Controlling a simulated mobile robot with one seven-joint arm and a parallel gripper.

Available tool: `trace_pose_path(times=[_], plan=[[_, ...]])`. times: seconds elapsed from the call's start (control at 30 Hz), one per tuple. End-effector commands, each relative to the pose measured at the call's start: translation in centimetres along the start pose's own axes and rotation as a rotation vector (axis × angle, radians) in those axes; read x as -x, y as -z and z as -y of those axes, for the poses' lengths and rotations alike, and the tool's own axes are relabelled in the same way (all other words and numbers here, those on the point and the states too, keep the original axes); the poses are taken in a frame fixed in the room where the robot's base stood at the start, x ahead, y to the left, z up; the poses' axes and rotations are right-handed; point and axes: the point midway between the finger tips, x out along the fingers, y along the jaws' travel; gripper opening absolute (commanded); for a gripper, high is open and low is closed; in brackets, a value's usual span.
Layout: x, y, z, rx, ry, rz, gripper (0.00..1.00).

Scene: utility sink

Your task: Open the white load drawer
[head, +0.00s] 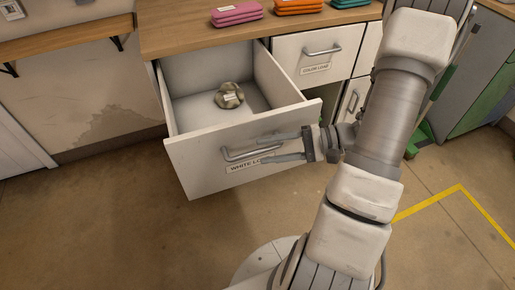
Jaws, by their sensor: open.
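The white load drawer (190,162) is pulled well out from the cabinet under the wooden worktop in the head view. Its front carries a metal bar handle (238,154) above a label reading "WHITE LO…", the rest of which is hidden behind my gripper. My gripper (268,149) reaches in from the right, with its fingers open at the right part of the handle, one above and one below it. I cannot tell whether they touch it. A small crumpled olive-beige item (229,95) with a tag lies inside the drawer.
A closed drawer (314,58) labelled "COLOR LOAD" is to the right. Folded pink (237,14), orange (298,6) and teal (349,5) cloths lie on the worktop (185,27). The floor (90,215) left of the drawer is clear.

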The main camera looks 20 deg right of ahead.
Motion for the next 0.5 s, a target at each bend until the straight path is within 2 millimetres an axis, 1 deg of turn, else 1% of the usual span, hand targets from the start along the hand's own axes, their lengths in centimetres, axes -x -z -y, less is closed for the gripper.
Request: trace_pose_path(times=[0.03,0.3,0.4,0.5], plan=[[1.5,-0.1,0.3,0.0,0.002,-0.005,0.47],[8.2,-0.1,0.2,0.0,0.001,-0.004,0.47],[10.3,-0.1,0.1,-0.001,0.001,-0.004,0.47],[11.9,-0.1,0.1,-0.001,0.0,-0.002,0.47]])
